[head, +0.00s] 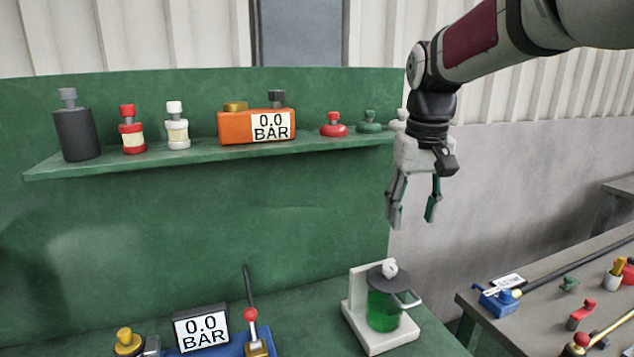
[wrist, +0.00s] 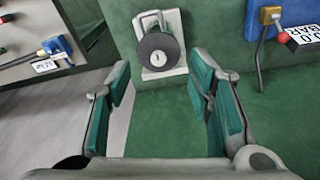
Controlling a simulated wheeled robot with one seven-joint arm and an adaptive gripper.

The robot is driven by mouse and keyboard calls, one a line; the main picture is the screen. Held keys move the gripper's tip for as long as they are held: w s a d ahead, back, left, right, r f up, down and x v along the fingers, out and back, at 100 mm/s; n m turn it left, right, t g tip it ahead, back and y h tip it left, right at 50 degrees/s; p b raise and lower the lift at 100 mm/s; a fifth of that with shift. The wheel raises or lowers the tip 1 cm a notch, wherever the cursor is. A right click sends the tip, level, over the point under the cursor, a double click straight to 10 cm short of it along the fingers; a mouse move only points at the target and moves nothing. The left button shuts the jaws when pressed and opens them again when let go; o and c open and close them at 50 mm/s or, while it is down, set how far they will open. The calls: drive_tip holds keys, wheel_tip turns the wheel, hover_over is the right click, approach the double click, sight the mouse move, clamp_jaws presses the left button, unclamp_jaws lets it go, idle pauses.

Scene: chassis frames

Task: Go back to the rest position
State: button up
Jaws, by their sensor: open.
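My gripper (head: 413,212) hangs from the arm in the upper right of the head view, pointing down, open and empty. Its two green-padded fingers are spread apart in the wrist view (wrist: 165,90). In the head view it is above a white stand (head: 353,312) holding a green jar (head: 383,310) with a dark round lid and a handle. In the wrist view the dark lid (wrist: 158,55) lies ahead of the fingers, apart from them.
A green shelf (head: 200,155) behind holds several bottles, an orange gauge box (head: 233,127) and red and green knobs. A blue unit with a 0.0 BAR display (head: 201,331) stands at the bench front. A grey side table (head: 530,310) at right carries several small parts.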

drive_tip(key=s+f+t, duration=0.1)
drive_tip(key=s+t, duration=0.1)
drive_tip(key=s, duration=1)
drive_tip(key=s+f+m+t, duration=0.1)
drive_tip(key=s+f, duration=0.1)
drive_tip(key=s, duration=1.1)
drive_tip(key=shift+s+f+t, duration=0.25)
drive_tip(key=shift+s+t, duration=0.05)
drive_tip(key=shift+t, duration=0.1)
drive_tip(key=shift+d, duration=0.1)
